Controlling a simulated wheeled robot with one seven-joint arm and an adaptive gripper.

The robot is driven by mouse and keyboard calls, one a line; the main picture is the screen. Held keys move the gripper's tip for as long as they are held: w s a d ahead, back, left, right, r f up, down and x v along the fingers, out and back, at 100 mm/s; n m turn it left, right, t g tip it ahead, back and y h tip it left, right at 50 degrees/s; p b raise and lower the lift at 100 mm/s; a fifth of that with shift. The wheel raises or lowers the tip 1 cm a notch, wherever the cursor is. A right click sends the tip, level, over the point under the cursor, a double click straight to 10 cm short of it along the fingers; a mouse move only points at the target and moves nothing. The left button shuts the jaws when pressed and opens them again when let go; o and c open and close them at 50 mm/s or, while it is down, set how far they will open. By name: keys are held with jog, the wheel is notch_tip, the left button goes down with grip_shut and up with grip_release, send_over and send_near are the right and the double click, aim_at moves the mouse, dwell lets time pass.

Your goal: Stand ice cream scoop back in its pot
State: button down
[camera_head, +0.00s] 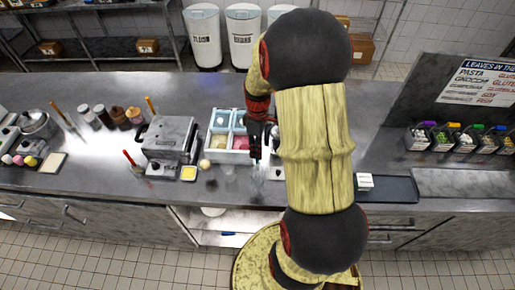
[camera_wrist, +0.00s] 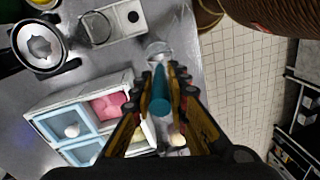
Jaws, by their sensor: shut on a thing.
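My gripper (camera_wrist: 160,112) points down over the counter with its yellow and black fingers shut on the teal handle of the ice cream scoop (camera_wrist: 161,92). The scoop's lower end is hard to make out. A clear, glass-like pot (camera_wrist: 157,50) stands just beyond the handle in the wrist view. In the head view my gripper (camera_head: 257,150) is beside the ice cream tubs, partly hidden by my arm, and the clear pot (camera_head: 256,177) shows faintly below it. I cannot tell whether the scoop is inside the pot or above it.
The ice cream tub box (camera_head: 226,157), with blue, pink and yellow compartments, stands left of my gripper. A grey machine (camera_head: 168,138) is farther left. In the wrist view a grey holder with a ring (camera_wrist: 122,22) and a round steel vessel (camera_wrist: 40,45) stand nearby. The counter's front edge is close.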

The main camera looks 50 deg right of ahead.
aim_at(258, 161)
jog(key=shift+f+b, duration=2.15)
jog(key=shift+f, duration=1.75)
jog(key=c, duration=1.7)
grip_release()
jog(key=shift+o, duration=0.2)
jog(key=shift+r, duration=0.1)
jog(key=r, duration=0.8)
jog(key=w+d+r, duration=0.1)
jog(key=r, duration=0.2)
jog(key=shift+r, duration=0.4)
